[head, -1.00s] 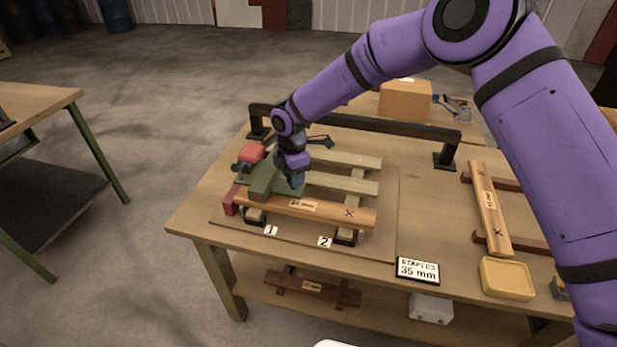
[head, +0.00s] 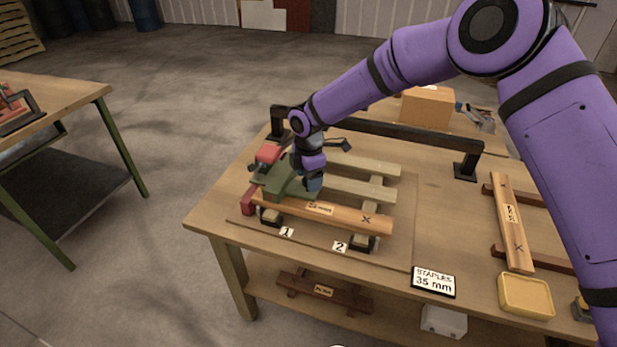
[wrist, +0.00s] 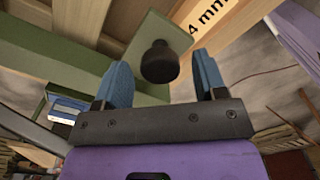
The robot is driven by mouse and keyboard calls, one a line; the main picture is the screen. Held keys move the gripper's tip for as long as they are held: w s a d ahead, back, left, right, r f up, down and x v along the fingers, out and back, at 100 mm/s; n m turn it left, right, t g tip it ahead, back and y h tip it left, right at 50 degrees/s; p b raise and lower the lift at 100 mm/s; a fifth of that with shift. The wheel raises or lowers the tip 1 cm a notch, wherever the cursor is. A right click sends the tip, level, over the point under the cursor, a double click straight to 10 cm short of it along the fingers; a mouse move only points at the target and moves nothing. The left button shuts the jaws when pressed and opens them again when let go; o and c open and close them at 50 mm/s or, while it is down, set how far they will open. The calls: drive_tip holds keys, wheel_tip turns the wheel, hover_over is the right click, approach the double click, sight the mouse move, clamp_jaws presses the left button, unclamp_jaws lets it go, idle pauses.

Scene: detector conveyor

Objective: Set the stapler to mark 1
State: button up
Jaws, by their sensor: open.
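The stapler (head: 280,182) is a green body lying at the left end of the pallet's front board (head: 335,213), with a red part behind it. Number plate 1 (head: 286,232) is in front of the board's left end, and plate 2 (head: 340,247) is further right. My gripper (head: 313,184) is at the right side of the stapler, hiding part of it. In the wrist view my gripper (wrist: 163,82) is open, with blue fingers apart. A black round knob (wrist: 160,62) on a green block lies between or just beyond them; contact cannot be told.
A black rail (head: 395,132) runs behind the pallet. A "STAPLES 35 mm" sign (head: 433,281) and a yellow tray (head: 526,296) are at the front right. Another frame with a board (head: 513,222) stands right. A second bench (head: 60,100) is at the left.

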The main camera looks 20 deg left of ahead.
wheel_tip(320, 180, up, 10)
drive_tip(key=shift+r, duration=0.25)
drive_tip(key=shift+r, duration=0.1)
idle(0.5)
drive_tip(key=s+d+r+m+t, duration=0.15)
drive_tip(key=d+r+m, duration=0.45)
drive_tip(key=d+r, duration=0.75)
drive_tip(key=s+d+r+m+t, duration=0.1)
drive_tip(key=s+d+r+m, duration=0.35)
drive_tip(key=d+r, duration=0.85)
drive_tip(key=s+d+r+m+t, duration=0.1)
drive_tip(key=s+d+m, duration=0.35)
drive_tip(key=d, duration=0.45)
drive_tip(key=s+d+m+t, duration=0.1)
drive_tip(key=s+d+m, duration=0.35)
drive_tip(key=d, duration=0.35)
drive_tip(key=s+d+f+m, duration=0.1)
drive_tip(key=s+d+m, duration=0.2)
drive_tip(key=s, duration=0.4)
drive_tip(key=s+d+f+m, duration=0.1)
drive_tip(key=s+d+m, duration=0.3)
drive_tip(key=s, duration=0.3)
drive_tip(key=shift+s+d+f+t, duration=0.2)
drive_tip(key=shift+d+t, duration=0.15)
drive_tip(key=shift+d, duration=0.4)
